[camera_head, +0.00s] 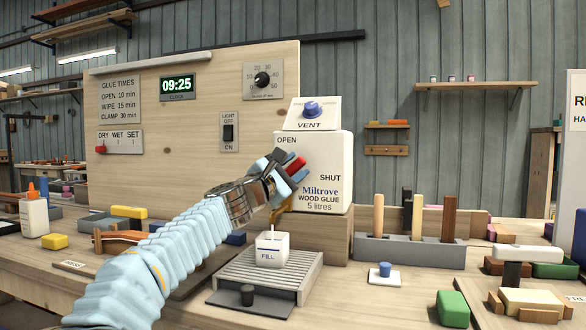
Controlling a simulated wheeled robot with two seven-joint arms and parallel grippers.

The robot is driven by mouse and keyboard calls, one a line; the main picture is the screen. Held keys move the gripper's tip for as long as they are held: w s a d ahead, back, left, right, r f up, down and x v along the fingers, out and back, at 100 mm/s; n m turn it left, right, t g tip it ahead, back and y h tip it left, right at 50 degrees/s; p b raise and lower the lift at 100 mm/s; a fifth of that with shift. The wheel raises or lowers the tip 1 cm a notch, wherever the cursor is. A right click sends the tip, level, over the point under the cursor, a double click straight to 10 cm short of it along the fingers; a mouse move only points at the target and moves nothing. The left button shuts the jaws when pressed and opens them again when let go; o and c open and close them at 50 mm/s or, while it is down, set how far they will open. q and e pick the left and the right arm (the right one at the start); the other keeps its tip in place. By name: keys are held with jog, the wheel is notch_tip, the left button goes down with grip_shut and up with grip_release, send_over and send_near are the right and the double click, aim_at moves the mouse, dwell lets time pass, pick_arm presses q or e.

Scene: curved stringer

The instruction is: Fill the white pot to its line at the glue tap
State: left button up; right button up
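The white pot (271,252), marked FILL with a line above the word, stands upright on a slatted grey drip tray (250,285). The white glue container (326,155) stands behind, marked OPEN at upper left and SHUT at right. My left gripper (287,172) is at its front, with the red tap handle (295,164) between its fingers; whether they press on it is unclear. A yellow-brown part (283,209) shows below the gripper, above the pot. My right gripper is out of view.
A blue vent knob (312,109) tops the container. A grey rack (410,248) with upright handles stands right of it. Left are a glue bottle (34,215) and blocks.

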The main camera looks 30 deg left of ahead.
pick_arm(q)
grip_shut()
jog(key=m+p, duration=0.1)
jog(key=m, duration=0.1)
jog(key=f+m+g+h+p, duration=0.1)
jog(key=m, duration=0.2)
jog(key=d+f+m+g+p, duration=0.1)
jog(key=m, duration=0.1)
jog(key=shift+w+m+h+p, duration=0.1)
jog(key=shift+m+h+p, duration=0.2)
jog(key=shift+f+m+g, duration=0.3)
jog(key=shift+m+g, duration=0.2)
jog(key=shift+m, duration=0.1)
jog(key=shift+f, duration=0.15)
jog(key=shift+o, duration=1.1)
grip_release()
